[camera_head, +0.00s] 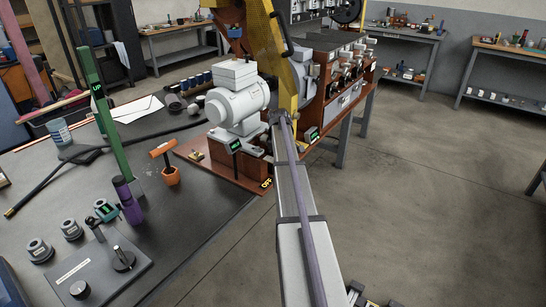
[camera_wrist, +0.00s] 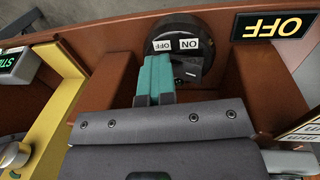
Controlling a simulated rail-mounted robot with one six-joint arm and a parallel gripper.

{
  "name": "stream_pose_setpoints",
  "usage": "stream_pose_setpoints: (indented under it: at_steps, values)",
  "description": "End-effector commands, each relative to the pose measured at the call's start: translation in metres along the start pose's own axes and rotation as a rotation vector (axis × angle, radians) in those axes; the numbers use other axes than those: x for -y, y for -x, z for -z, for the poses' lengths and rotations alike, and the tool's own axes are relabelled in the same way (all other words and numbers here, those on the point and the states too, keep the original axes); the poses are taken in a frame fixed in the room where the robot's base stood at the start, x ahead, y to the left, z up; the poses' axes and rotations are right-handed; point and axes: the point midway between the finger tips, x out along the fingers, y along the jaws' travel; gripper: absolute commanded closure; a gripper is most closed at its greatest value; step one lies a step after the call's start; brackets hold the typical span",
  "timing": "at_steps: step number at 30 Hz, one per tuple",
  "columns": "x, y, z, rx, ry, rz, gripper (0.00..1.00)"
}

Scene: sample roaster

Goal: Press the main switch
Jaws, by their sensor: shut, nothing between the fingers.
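The main switch (camera_wrist: 205,52) is a round black part on the brown wooden base, near the top middle of the wrist view. It bears a white label reading ON, upside down in that view, and a second small white label. My gripper (camera_wrist: 155,60) has teal fingers closed together with nothing between them. Their tips overlap the lower left of the switch in the picture; I cannot tell whether they touch it. A black sign reading OFF (camera_wrist: 274,25) stands right of the switch. It also shows in the head view (camera_head: 266,183), where I cannot make out the switch or my fingertips.
A yellow frame part (camera_wrist: 58,85) and a green-lit sign (camera_wrist: 15,65) lie left of my gripper. In the head view, a grey motor-like machine (camera_head: 238,105) stands left of my arm on the wooden base. Open floor lies to the right.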

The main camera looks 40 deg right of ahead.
Motion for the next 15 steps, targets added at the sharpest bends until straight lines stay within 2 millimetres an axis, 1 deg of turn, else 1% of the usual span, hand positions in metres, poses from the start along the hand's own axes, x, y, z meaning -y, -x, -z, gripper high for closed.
stream_pose_setpoints:
  at_steps: [8,15]
  values:
    - [0.007,0.002,0.003,-0.003,0.004,0.003,1.0]
    - [0.017,0.006,0.002,-0.003,0.004,0.003,1.0]
